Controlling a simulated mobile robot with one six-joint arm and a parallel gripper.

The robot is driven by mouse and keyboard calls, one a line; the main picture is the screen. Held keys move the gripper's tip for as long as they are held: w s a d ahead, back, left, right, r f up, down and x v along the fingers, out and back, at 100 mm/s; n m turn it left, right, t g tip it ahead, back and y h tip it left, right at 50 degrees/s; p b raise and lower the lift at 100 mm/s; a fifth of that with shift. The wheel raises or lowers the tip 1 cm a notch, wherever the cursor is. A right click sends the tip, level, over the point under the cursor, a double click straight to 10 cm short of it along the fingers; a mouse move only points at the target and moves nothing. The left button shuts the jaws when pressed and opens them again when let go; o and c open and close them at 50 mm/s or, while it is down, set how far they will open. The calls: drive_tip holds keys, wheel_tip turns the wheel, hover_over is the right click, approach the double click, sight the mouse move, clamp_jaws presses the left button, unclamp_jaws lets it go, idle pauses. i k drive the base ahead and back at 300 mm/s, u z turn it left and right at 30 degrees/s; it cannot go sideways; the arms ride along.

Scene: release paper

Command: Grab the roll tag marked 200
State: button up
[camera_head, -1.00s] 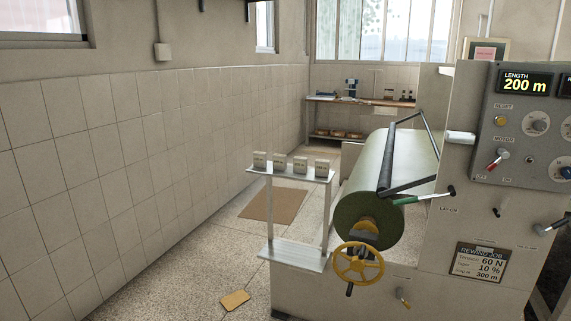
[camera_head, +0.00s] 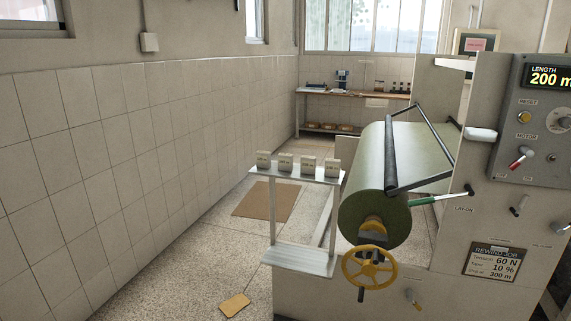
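Each has small dark print that is too small to read, so I cannot tell which is marked 200. My gripper is not in view.
The winding machine (camera_head: 480,215) with a green roll (camera_head: 372,190), yellow handwheel (camera_head: 370,267) and display (camera_head: 548,77) reading 200 m stands at right. A yellow card (camera_head: 235,305) and brown mat (camera_head: 266,201) lie on the floor. Floor left of the stand is clear.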

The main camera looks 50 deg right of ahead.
sight(308, 164)
drive_tip(key=u, duration=0.35)
drive_tip(key=i, duration=0.85)
drive_tip(key=u, duration=0.2)
